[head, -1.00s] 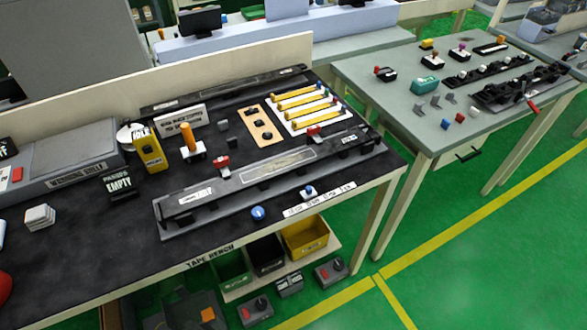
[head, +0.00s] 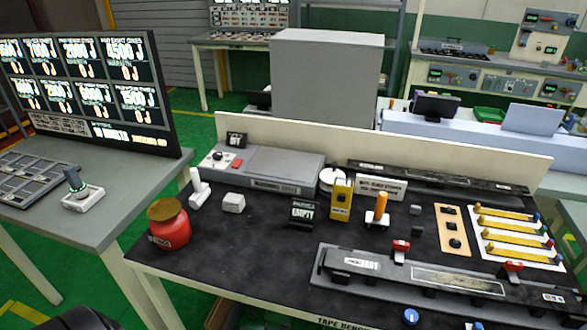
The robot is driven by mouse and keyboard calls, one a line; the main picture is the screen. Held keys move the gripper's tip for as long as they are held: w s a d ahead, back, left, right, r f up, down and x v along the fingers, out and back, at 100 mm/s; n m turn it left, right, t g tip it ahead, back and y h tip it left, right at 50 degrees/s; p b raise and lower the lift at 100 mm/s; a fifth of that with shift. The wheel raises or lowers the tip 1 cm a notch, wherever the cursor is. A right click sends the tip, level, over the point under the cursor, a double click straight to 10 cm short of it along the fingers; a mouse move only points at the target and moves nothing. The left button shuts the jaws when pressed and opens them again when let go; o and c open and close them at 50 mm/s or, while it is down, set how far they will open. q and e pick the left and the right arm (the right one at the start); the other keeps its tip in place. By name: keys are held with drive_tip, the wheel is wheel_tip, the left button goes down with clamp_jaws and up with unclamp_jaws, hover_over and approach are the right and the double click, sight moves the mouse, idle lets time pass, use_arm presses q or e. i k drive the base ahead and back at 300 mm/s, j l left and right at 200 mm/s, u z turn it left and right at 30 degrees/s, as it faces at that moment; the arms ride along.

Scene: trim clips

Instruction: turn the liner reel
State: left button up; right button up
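A white round reel-like disc (head: 331,178) stands at the back of the black tape bench (head: 262,268), just left of a yellow box (head: 341,200) that hides part of it. No label on it can be read, so I cannot tell for sure that it is the liner reel. Neither of my grippers shows in the head view.
A red pot (head: 170,226) with a brown top stands at the bench's left end. A grey case (head: 268,168), an orange-handled tool (head: 377,211) and a long dark trim (head: 430,281) occupy the bench. The front left-middle surface is clear. A grey table (head: 110,206) stands left.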

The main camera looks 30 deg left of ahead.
sight(328, 176)
drive_tip(key=u, duration=0.8)
drive_tip(key=j+z, duration=0.25)
drive_tip(key=z, duration=0.15)
drive_tip(key=j+z, duration=0.5)
drive_tip(key=z, duration=0.25)
drive_tip(key=j+z, duration=0.35)
drive_tip(key=l, duration=0.1)
